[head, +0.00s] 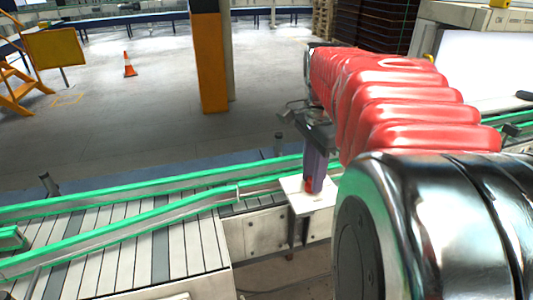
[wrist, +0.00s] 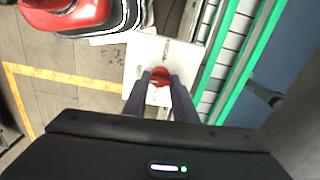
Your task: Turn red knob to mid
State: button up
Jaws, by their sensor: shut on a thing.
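The red knob (wrist: 160,77) sits on a white panel (wrist: 140,60) in the wrist view. My gripper (wrist: 160,82) points down at the panel, with its two dark fingers on either side of the knob and shut on it. In the head view my gripper (head: 314,180) stands over the white panel (head: 322,198), and a small bit of the red knob (head: 309,184) shows by the fingertips. Dark marks lie on the panel beside the knob, too small to read. The fingers hide part of the knob, and I cannot tell its setting.
A conveyor with green rails (head: 130,215) runs along the left of the panel. An orange pillar (head: 208,60), a traffic cone (head: 129,65) and a yellow board (head: 55,47) stand farther back. The floor between them is open.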

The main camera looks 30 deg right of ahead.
aim_at(311, 180)
jog(key=shift+m, duration=0.5)
jog(key=o, duration=1)
jog(key=shift+o, duration=0.2)
notch_tip(311, 180, up, 14)
jog(key=shift+a+f, duration=0.1)
jog(key=shift+f, duration=0.05)
dwell(0.5)
